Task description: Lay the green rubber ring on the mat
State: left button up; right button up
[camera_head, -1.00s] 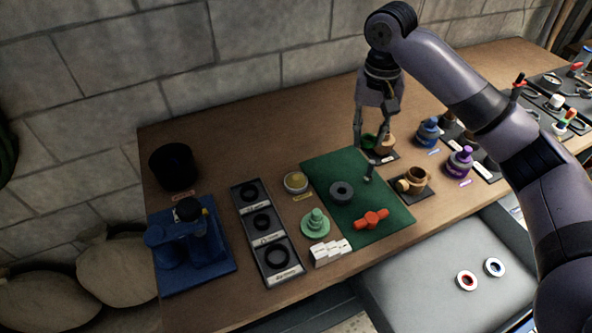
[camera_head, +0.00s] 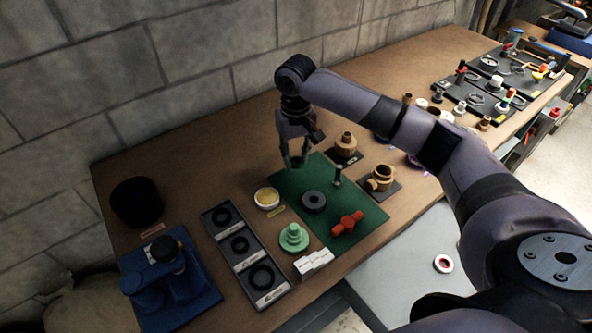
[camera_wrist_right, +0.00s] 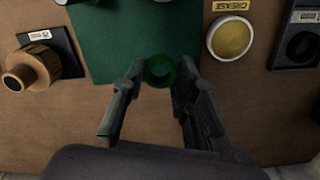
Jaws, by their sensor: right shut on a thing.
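My right gripper (camera_head: 297,162) is shut on the green rubber ring (camera_wrist_right: 160,71), with a fingertip on each side of it. In the head view the ring (camera_head: 296,163) is small and dark between the fingertips. They hang over the back edge of the green mat (camera_head: 371,214). In the wrist view the ring overlaps the edge of the mat (camera_wrist_right: 105,45); its height above the mat is hard to tell. On the mat are a dark grey ring-shaped part (camera_head: 314,202), a red valve-like part (camera_head: 347,223) and a small upright pin (camera_head: 337,177). My left gripper is not in view.
A grease bowl (camera_head: 267,198) stands left of the mat, near a black tray of rings (camera_head: 232,239). A green stepped part (camera_head: 294,238) and white blocks (camera_head: 315,262) are at the front left. Brown fittings (camera_head: 381,177) stand to the right.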

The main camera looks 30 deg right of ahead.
aim_at(296, 180)
jog(key=shift+f, duration=3.1)
jog(key=o, duration=0.7)
jog(key=shift+f+p, duration=0.1)
jog(key=shift+p, duration=0.2)
jog(key=shift+o, duration=0.2)
notch_tip(296, 180, up, 12)
jog(key=b, duration=0.1)
jog(key=shift+r+b, duration=0.2)
jog(key=shift+b, duration=0.2)
